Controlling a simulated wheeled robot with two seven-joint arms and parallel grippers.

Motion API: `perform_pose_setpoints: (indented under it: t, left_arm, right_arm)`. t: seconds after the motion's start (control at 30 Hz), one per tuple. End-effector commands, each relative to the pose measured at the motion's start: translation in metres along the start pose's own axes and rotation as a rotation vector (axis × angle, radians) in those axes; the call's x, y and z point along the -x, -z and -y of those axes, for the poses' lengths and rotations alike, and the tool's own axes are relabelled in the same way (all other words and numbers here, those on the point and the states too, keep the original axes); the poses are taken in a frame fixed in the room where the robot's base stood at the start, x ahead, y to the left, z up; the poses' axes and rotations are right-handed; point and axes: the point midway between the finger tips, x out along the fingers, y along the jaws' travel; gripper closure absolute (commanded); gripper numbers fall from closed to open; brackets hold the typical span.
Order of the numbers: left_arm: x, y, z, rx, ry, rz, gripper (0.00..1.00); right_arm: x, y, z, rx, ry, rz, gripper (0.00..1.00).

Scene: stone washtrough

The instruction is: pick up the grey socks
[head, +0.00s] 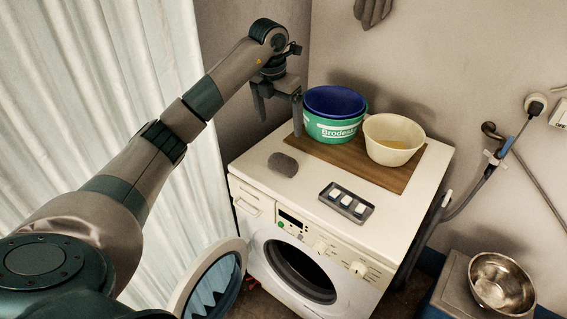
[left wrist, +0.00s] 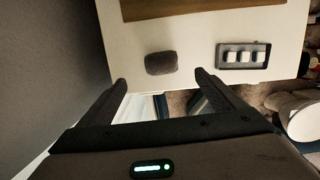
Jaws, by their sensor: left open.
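The grey socks (head: 283,164) are a small dark grey rolled bundle on the white top of the washing machine, near its left front corner. In the left wrist view the socks (left wrist: 161,63) lie ahead of and between my open fingers, not touching them. My left gripper (head: 278,110) is open and empty, pointing down above the left back side of the machine top. Its two fingers also show in the left wrist view (left wrist: 160,88). My right gripper is not in view.
The washing machine (head: 417,197) has its round door open. A wooden board (head: 390,183) bears a green and blue tub (head: 335,128) and a cream bowl (head: 393,139). A dark tray (head: 365,211) with white blocks lies right of the socks. A metal bowl (head: 500,283) stands lower right.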

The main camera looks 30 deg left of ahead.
Motion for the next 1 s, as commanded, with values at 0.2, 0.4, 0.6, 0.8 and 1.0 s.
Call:
perform_pose_setpoints:
  t: [0.2, 0.4, 0.6, 0.8, 1.0]
  left_arm:
    - [-0.033, 0.001, 0.001, 0.001, 0.001, -0.005, 0.12]
    - [-0.069, 0.001, 0.001, 0.002, 0.002, -0.004, 0.12]
    - [-0.098, 0.001, 0.001, 0.001, 0.001, -0.002, 0.12]
    - [-0.109, 0.001, 0.000, 0.000, 0.000, 0.000, 0.12]
    - [-0.109, 0.001, 0.000, 0.000, 0.000, 0.000, 0.12]
  right_arm:
    - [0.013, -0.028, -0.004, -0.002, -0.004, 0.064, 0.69]
    - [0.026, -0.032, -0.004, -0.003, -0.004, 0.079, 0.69]
    - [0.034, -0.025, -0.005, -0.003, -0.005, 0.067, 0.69]
    - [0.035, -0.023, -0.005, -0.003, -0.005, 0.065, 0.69]
    - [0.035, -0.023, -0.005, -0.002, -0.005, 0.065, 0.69]
